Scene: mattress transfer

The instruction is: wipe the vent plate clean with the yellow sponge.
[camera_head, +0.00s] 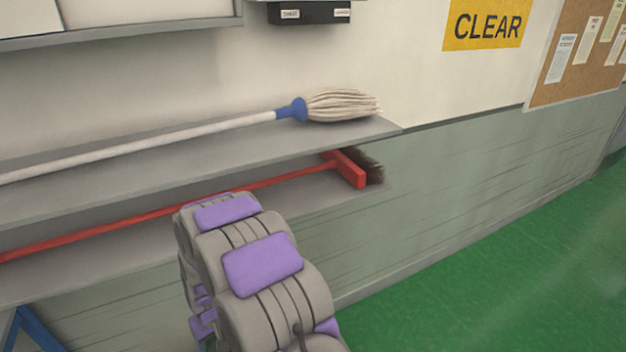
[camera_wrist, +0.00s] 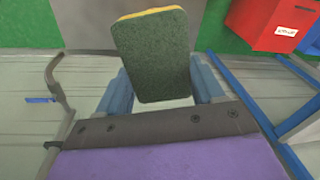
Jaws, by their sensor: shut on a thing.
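The sponge (camera_wrist: 152,45) shows in the wrist view, with a dark green face toward the camera and a yellow strip along its top edge. My gripper (camera_wrist: 162,86) is shut on it, with one blue-grey finger on each side. The sponge sits slightly tilted between the fingers. In the head view my grey and purple arm shows at lower centre, but the gripper and sponge are hidden there. I cannot make out the vent plate in either view.
A mop (camera_head: 338,105) lies on the upper shelf (camera_head: 385,128), and a red broom (camera_head: 346,168) lies on the lower shelf (camera_head: 290,205). The green floor (camera_head: 500,270) at right is clear. In the wrist view, a red bin (camera_wrist: 268,22) stands near blue bars (camera_wrist: 285,80).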

